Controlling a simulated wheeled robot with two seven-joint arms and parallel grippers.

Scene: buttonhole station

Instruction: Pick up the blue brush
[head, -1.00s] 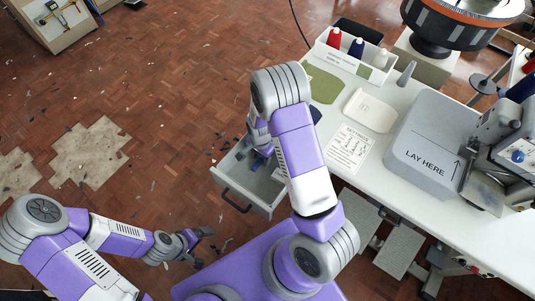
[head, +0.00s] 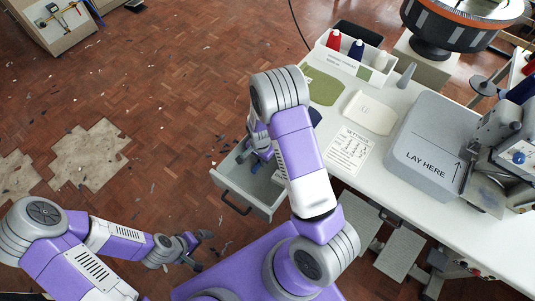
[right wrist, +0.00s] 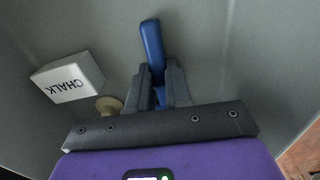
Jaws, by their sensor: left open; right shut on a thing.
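The blue brush (right wrist: 152,45) shows in the right wrist view as a blue handle between my right gripper's fingers. My right gripper (right wrist: 160,75) is shut on it, inside the open grey drawer (right wrist: 220,60). The brush's lower end is hidden behind the fingers and gripper body. In the head view my right arm covers much of the drawer (head: 270,190), and a little blue shows near the gripper there. My left gripper (head: 204,250) is open and empty over the floor at the lower left, away from the drawer.
A white chalk box (right wrist: 68,78) and a small tan round object (right wrist: 108,105) lie in the drawer beside the gripper. The white table (head: 400,180) holds a grey block (head: 430,145), a settings sheet (head: 349,149), a cream pad (head: 370,112) and a thread tray (head: 350,62).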

